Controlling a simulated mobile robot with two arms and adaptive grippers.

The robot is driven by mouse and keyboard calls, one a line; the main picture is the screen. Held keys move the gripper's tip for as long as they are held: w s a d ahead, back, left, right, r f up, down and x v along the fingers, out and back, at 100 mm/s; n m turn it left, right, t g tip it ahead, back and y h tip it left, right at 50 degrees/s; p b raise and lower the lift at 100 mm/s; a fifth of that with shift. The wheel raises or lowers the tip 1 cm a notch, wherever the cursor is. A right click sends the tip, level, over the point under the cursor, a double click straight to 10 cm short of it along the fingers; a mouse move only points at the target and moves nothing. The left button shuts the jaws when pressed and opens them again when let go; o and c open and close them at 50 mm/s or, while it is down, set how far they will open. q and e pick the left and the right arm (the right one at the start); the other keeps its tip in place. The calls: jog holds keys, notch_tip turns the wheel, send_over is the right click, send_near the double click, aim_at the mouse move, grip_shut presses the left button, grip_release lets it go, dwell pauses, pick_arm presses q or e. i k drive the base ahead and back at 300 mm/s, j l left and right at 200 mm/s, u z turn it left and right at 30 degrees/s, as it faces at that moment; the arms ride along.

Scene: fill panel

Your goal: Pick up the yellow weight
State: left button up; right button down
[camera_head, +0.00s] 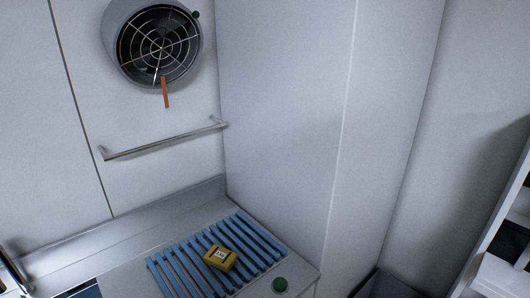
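The yellow weight (220,258) is a small yellow block with a pale label on its top. It lies on a blue slatted rack (185,272) on the grey counter, in the lower middle of the head view. Neither of my grippers shows in this view, and nothing is seen touching the weight.
A metal rail (165,140) and a round fan (158,45) with an orange strip (166,92) are on the wall above. A tall white panel (285,110) borders the counter's right. A shelf (500,225) stands far right.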

aim_at(223, 259)
jog(key=l+u, duration=1.25)
jog(key=u, duration=0.2)
